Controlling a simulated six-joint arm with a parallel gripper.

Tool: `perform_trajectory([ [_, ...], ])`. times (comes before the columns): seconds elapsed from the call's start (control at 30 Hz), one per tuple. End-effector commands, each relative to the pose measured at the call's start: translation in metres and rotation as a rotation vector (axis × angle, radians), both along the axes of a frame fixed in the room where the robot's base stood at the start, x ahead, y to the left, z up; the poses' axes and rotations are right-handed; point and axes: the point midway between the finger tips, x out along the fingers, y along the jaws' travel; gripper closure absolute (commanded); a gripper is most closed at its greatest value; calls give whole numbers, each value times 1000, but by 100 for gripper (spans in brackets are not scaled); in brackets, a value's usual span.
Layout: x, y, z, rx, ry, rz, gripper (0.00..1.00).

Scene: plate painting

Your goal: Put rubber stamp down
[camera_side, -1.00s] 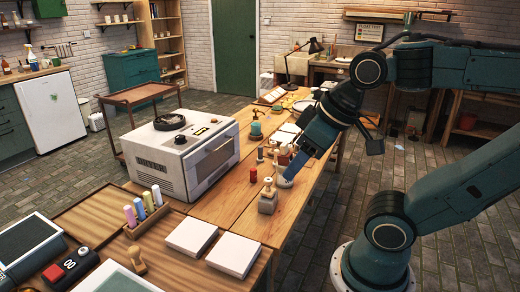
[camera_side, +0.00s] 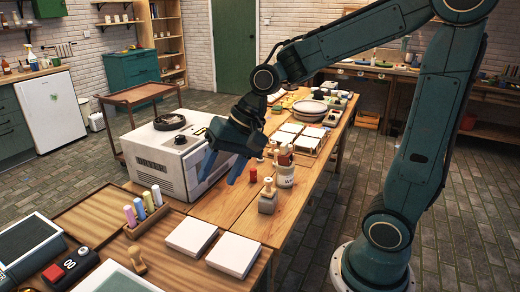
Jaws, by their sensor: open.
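My gripper (camera_side: 218,180) is open and points downward, with its fingers apart and nothing seen between them. In the picture it overlaps the right part of the white oven, above the wooden table (camera_side: 235,205); its exact height is hard to judge. Another wooden-handled stamp (camera_side: 138,265) stands at the front left. I cannot tell which one is the task's rubber stamp.
The white oven (camera_side: 165,160) stands left. White tiles (camera_side: 233,254), a rack of coloured markers (camera_side: 145,218) and plates (camera_side: 309,108) are on the table. Bare wood lies left of the stamp.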

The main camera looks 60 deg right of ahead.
Motion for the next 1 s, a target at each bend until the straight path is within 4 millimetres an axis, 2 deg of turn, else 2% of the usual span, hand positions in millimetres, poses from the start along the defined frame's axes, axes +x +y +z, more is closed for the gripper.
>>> perform_trajectory([
  [0.1,20,4,-14,93,51,-79,49],
  [0.4,63,11,-48,336,193,-289,49],
  [1.0,129,12,-128,854,577,-751,49],
])
